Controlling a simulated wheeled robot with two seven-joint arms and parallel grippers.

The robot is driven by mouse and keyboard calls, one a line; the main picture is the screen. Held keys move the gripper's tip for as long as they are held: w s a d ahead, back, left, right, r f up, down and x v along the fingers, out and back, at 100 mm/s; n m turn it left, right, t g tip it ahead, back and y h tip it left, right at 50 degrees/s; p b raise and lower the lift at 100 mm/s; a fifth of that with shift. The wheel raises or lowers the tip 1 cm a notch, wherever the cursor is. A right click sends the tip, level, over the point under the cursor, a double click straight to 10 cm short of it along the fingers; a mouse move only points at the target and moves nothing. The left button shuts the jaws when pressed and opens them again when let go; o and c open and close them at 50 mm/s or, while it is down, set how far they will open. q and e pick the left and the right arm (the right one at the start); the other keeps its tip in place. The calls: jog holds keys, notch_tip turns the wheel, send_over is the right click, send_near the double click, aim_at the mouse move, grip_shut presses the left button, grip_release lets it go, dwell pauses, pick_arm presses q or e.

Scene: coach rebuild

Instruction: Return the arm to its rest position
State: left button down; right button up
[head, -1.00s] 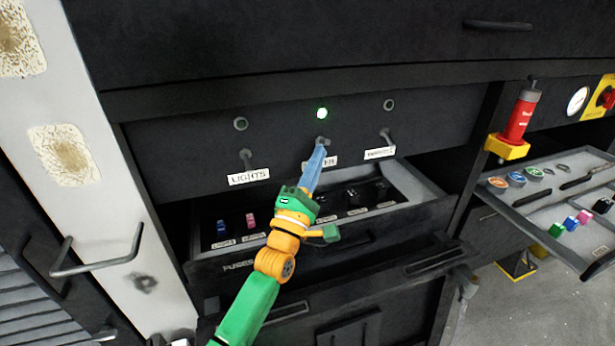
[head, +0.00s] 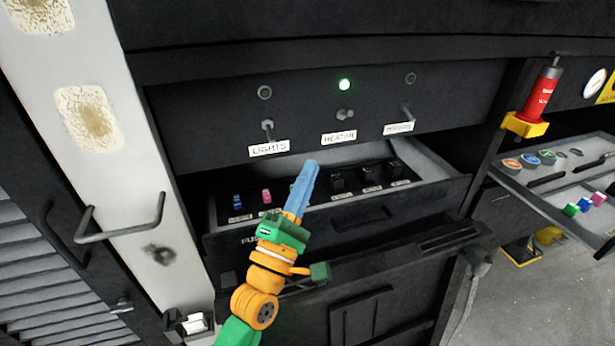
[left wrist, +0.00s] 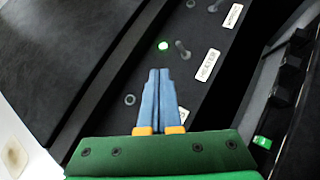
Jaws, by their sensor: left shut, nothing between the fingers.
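My left gripper (head: 303,190) is shut and empty, with its blue fingers together. In the head view it stands in front of the open fuse drawer, below the switch panel (head: 210,125) and apart from the switches. The heater switch (head: 345,114) sits above the "HEATER" label (head: 338,137), and the lamp (head: 343,85) over it glows green. In the left wrist view the shut fingers (left wrist: 159,72) point towards the panel, near the lit lamp (left wrist: 163,45) and the heater label (left wrist: 208,65). My right gripper is in neither view.
The open fuse drawer (head: 440,188) holds blue and pink fuses and several black ones. The lights switch (head: 267,125) is at left, its lamp dark. A handle (head: 120,233) juts from the white post.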

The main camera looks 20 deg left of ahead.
pick_arm(q)
jog(key=s+d+f+m+g, duration=0.1)
jog(key=s+f+m+g, duration=0.2)
jog(key=f+m+g, duration=0.5)
jog(key=s+d+f+m+g, duration=0.1)
jog(key=s+f+m+g, duration=0.3)
jog(key=f, duration=0.8)
jog(key=s+a+f+m+g+y, duration=0.2)
jog(key=s+a+f+m+g, duration=0.15)
jog(key=s+f+m, duration=0.35)
jog(key=s+a+f+m+g+y, duration=0.25)
jog(key=s+f+g, duration=0.2)
jog(key=s, duration=0.45)
jog(key=s+f+g, duration=0.1)
jog(key=s+f, duration=0.1)
jog(key=f, duration=0.7)
jog(key=s+f+g, duration=0.1)
jog(key=s+f, duration=0.1)
jog(key=f, duration=0.8)
jog(key=s+a+f, duration=0.2)
jog(key=s+f, duration=0.6)
jog(key=s, duration=0.2)
jog(key=shift+s+a+m+g+h, duration=0.35)
jog(key=shift+s+a+g, duration=0.05)
